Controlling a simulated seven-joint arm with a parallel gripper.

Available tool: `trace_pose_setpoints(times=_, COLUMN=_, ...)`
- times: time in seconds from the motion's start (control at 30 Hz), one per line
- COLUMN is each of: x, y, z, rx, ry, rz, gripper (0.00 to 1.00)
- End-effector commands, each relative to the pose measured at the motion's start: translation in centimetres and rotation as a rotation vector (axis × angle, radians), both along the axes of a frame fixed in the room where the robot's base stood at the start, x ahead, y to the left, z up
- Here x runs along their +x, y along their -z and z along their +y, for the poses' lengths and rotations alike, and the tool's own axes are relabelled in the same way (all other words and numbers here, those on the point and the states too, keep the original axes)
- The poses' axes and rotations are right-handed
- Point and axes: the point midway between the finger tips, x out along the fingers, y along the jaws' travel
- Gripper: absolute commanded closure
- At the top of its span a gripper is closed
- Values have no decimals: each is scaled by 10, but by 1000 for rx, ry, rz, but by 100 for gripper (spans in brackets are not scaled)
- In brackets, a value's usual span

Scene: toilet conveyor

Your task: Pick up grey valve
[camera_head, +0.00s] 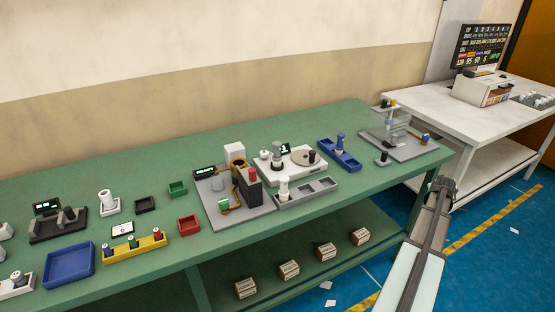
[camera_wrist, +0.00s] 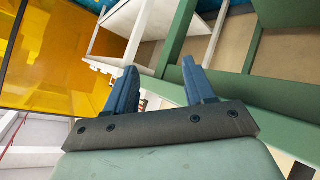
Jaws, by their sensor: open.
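Several small valve-like parts stand on the green table (camera_head: 330,125) in the head view, and I cannot tell for sure which one is the grey valve. A pale grey-white upright part (camera_head: 283,190) stands at the left end of a grey compartment tray (camera_head: 309,198). A darker grey upright part (camera_head: 277,157) stands on a white fixture behind it. My gripper (camera_head: 442,187) is off the table's right front edge, well apart from these parts. In the wrist view its two blue fingers (camera_wrist: 160,85) are spread apart with nothing between them.
A blue tray (camera_head: 346,158) and a grey plate station (camera_head: 405,142) stand at the table's right. Blue (camera_head: 68,265), yellow (camera_head: 135,247) and red (camera_head: 188,226) containers are at left. A white table (camera_head: 470,110) stands beyond. Several boxes rest on the lower shelf (camera_head: 300,245).

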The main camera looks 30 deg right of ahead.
Motion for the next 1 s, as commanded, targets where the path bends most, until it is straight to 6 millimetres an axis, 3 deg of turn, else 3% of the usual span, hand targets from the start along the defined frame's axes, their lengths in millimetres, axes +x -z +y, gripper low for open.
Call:
trace_pose_setpoints(times=0.17, x=23, y=-53, z=-2, rx=-4, ry=57, rz=-241, gripper=46)
trace_pose_setpoints(times=0.37, x=81, y=-99, z=34, rx=97, ry=108, rz=-598, gripper=46)
trace_pose_setpoints(times=0.47, x=116, y=-120, z=63, rx=194, ry=134, rz=-800, gripper=46)
trace_pose_setpoints(times=0.7, x=206, y=-172, z=164, rx=589, ry=216, rz=-1328, gripper=46)
trace_pose_setpoints(times=0.9, x=261, y=-205, z=257, rx=1062, ry=342, rz=-1688, gripper=46)
trace_pose_setpoints(times=1.0, x=279, y=-212, z=303, rx=1330, ry=435, rz=-1802, gripper=46)
